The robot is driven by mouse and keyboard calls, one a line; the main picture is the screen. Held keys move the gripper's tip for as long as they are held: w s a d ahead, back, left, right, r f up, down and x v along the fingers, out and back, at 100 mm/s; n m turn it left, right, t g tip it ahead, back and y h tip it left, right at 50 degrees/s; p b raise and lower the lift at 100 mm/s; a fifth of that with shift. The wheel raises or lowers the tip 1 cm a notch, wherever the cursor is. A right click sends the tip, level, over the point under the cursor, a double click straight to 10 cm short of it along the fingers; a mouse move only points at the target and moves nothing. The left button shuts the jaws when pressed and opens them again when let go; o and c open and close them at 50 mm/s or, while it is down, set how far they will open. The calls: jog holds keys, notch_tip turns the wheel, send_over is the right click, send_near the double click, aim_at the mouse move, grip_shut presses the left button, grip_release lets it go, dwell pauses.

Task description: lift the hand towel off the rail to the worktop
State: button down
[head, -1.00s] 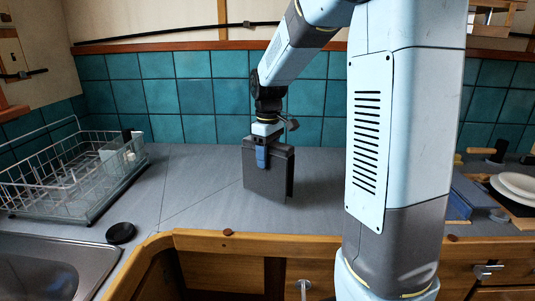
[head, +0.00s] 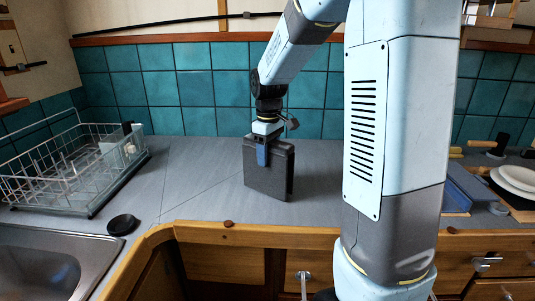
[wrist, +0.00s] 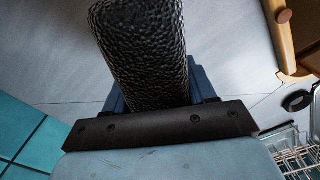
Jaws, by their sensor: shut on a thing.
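The hand towel (head: 268,178) is a dark grey, folded slab with a coarse, bumpy surface in the wrist view (wrist: 143,45). It hangs upright from my gripper (head: 262,155), over the grey worktop (head: 205,185). My gripper is shut on its top edge, with a blue finger on the near face. In the wrist view the blue fingers (wrist: 158,88) show on both sides of the towel. The towel's bottom edge is close to the worktop surface; I cannot tell whether it touches. The rail is not clearly in view.
A white wire dish rack (head: 75,170) stands at the left, beside a metal sink (head: 50,262). A round black object (head: 123,225) lies near the sink. White plates (head: 517,180) and a blue box (head: 470,188) are at the right. Worktop is clear left of the towel.

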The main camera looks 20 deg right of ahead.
jog(key=shift+f, duration=0.35)
jog(key=shift+c, duration=1.4)
grip_release()
notch_tip(320, 180, up, 14)
jog(key=shift+f, duration=0.15)
jog(key=s+f+m+t, duration=0.2)
jog(key=s+m+t, duration=0.3)
jog(key=s, duration=1.9)
jog(key=shift+s+a+m+t, duration=0.2)
jog(key=shift+s+m+t, duration=0.15)
jog(key=shift+m, duration=0.85)
